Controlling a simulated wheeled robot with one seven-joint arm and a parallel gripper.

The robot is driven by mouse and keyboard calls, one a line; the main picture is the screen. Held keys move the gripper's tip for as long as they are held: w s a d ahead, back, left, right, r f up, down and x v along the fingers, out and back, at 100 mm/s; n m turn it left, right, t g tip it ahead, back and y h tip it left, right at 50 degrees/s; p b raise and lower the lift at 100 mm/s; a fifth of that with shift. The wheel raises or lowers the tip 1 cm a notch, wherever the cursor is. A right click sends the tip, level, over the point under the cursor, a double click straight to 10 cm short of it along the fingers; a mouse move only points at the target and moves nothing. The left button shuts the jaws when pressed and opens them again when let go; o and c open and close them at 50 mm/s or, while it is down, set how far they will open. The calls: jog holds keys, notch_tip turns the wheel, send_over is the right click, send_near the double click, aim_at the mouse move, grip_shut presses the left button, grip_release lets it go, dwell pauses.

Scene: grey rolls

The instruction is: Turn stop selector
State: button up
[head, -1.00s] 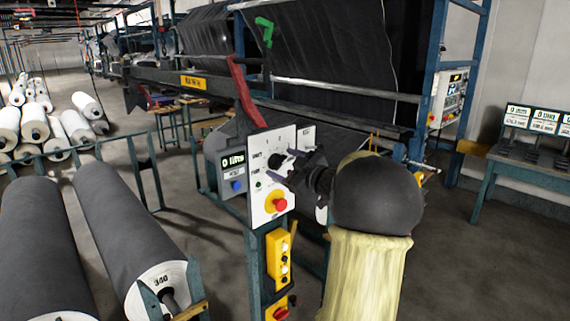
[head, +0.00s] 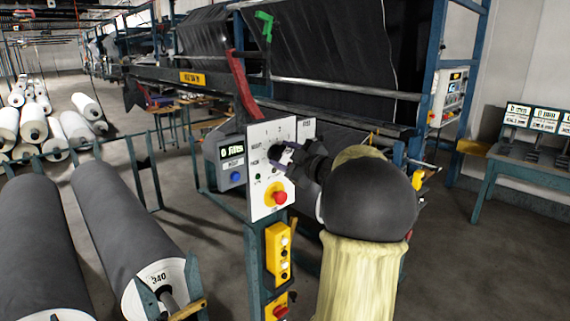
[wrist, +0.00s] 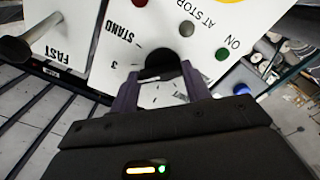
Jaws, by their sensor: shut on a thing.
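The stop selector is a black round knob (head: 275,152) on the white control panel (head: 262,200), with printed marks around it. My gripper (head: 282,154) reaches in from the right and is shut on the knob. In the wrist view the knob (wrist: 161,64) sits between the two dark fingers of my gripper (wrist: 158,80), one on each side. The labels STAND, AT STOP, FAST, ON and a 3 are readable around it. The fingers partly hide the knob's lower side and some marks, so its pointer position is unclear.
Below the knob is a red mushroom button (head: 279,198) on a yellow base. A grey box with a blue button (head: 235,177) adjoins the panel at left. A yellow push-button box (head: 279,252) hangs below. Large grey rolls (head: 125,230) lie at front left.

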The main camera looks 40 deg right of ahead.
jog(key=n+b, duration=0.3)
jog(key=b, duration=0.1)
jog(key=shift+a+f+n, duration=0.1)
jog(key=shift+f+n, duration=0.05)
jog(key=shift+n, duration=0.25)
jog(key=shift+n+b, duration=0.6)
jog(key=o, duration=1)
jog(key=s+d+b, duration=0.1)
jog(key=s+b, duration=0.3)
jog(key=s, duration=1.3)
jog(key=shift+s+d, duration=0.15)
jog(key=shift+s, duration=0.05)
